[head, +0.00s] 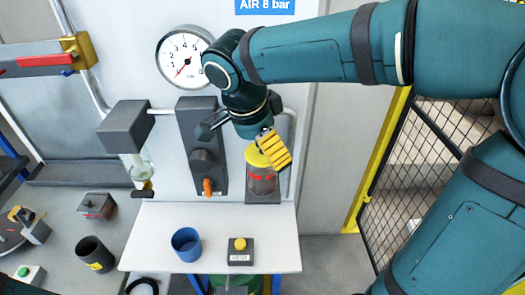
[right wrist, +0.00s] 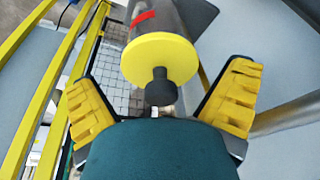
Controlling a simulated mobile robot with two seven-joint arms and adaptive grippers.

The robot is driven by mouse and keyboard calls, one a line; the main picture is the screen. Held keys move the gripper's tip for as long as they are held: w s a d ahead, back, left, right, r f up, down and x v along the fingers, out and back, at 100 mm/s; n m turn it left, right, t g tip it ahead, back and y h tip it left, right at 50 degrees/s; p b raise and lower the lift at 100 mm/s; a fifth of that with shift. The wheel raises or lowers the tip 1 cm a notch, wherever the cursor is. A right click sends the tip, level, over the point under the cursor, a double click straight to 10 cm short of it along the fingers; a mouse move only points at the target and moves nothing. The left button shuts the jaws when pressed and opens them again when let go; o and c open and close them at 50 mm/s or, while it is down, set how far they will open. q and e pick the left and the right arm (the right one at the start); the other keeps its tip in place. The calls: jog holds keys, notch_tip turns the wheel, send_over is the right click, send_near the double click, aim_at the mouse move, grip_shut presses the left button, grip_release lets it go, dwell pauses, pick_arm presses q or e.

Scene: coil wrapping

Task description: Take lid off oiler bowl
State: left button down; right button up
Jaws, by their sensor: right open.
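The oiler bowl (head: 262,186) is a dark translucent cylinder with a red mark, mounted on the panel below my right arm. Its yellow lid (head: 256,159) sits on top, partly hidden by my right gripper (head: 268,145). In the right wrist view the yellow lid (right wrist: 150,52) faces me, with a dark round knob (right wrist: 159,90) at its middle, on the end of the bowl (right wrist: 176,18). My right gripper (right wrist: 160,85) is open, its yellow-padded fingers apart on either side of the lid and knob, not visibly touching them. My left gripper is not in view.
A pressure gauge (head: 184,57), a dark unit with an orange lever (head: 207,187) and a glass filter bowl (head: 138,170) are left of the oiler. Below, a white shelf (head: 150,238) holds a blue cup (head: 186,244) and a yellow-button vent box (head: 240,250). Mesh fencing (head: 430,160) stands right.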

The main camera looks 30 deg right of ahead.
jog(key=c, duration=1.2)
